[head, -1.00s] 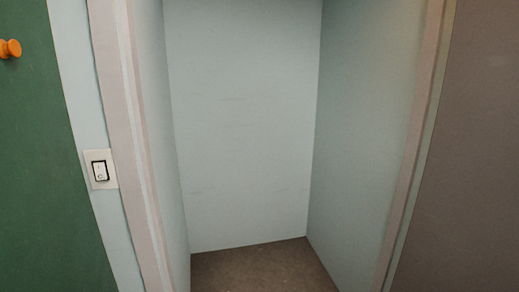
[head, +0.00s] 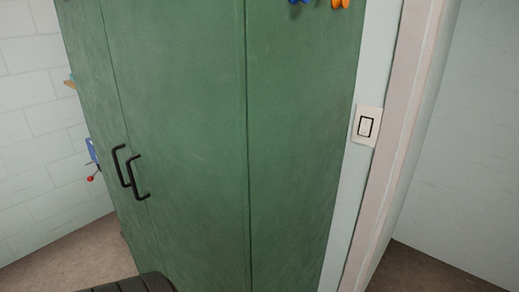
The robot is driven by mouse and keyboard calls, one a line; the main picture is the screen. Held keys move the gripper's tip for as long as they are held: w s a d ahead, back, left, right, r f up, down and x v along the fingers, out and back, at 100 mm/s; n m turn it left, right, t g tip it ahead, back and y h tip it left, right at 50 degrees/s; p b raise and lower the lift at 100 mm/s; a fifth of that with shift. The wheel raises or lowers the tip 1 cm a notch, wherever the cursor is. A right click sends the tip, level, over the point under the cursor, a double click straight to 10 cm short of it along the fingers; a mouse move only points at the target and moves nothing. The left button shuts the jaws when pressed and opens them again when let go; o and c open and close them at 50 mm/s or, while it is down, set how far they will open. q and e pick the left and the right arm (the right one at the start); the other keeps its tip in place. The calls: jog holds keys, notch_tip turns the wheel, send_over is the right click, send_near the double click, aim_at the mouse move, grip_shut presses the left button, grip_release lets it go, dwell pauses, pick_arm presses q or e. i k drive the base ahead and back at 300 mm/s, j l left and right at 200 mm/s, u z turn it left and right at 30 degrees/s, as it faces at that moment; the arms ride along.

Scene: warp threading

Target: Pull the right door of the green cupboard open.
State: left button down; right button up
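The green cupboard (head: 300,150) fills the middle of the head view. Its right door (head: 195,130) is shut, flush beside the narrow left door (head: 95,90). A black bar handle (head: 138,178) is on the right door near the seam. A second black handle (head: 121,166) is on the left door just beside it. Neither gripper can be made out in the view, and nothing touches the handles. The bottom of the cupboard is cut off by the frame.
A dark ribbed shape shows at the bottom edge, in front of the cupboard. A light switch (head: 366,126) and a pale doorway frame (head: 395,150) are on the right. Blue and orange knobs show at the top. Bare brown floor (head: 75,262) lies at the left.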

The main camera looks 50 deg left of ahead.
aim_at(179, 66)
jog(key=u, duration=2.2)
